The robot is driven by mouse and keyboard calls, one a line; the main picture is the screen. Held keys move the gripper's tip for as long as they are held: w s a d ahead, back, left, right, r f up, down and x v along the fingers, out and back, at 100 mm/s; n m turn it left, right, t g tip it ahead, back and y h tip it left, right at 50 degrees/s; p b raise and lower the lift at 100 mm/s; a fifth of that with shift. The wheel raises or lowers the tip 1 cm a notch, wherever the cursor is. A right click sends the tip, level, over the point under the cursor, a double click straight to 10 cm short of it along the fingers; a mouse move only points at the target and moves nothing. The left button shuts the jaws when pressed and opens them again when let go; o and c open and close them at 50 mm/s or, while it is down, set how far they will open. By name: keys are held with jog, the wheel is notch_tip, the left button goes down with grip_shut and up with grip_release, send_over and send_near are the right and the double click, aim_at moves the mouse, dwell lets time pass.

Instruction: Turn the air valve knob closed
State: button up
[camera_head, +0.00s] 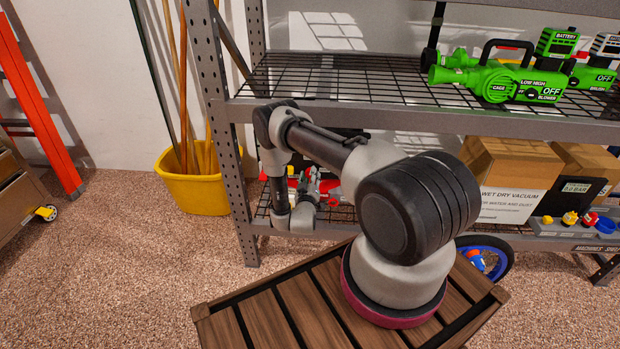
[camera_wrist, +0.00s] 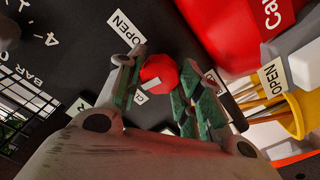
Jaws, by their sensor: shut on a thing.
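The red air valve knob (camera_wrist: 160,72) sits on a dark panel (camera_wrist: 75,45) in the wrist view. An OPEN label (camera_wrist: 127,28) is above and left of it, and a partly hidden label starting with CL (camera_wrist: 140,98) is just below it. My gripper (camera_wrist: 165,82) has its green-padded fingers on either side of the knob and is shut on it. In the head view my gripper (camera_head: 312,186) reaches into the lower shelf at the left; the knob cannot be made out there.
A red object (camera_wrist: 235,35) and a yellow container (camera_wrist: 292,115) are close on the right in the wrist view. In the head view, the shelf post (camera_head: 232,150) stands left of my gripper. A cardboard box (camera_head: 512,165) and a yellow bucket (camera_head: 195,190) flank the area.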

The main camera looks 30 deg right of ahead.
jog(key=shift+n, duration=1.1)
jog(key=shift+f, duration=0.1)
jog(key=o, duration=1)
jog(key=shift+o, duration=0.2)
jog(key=v, duration=1.2)
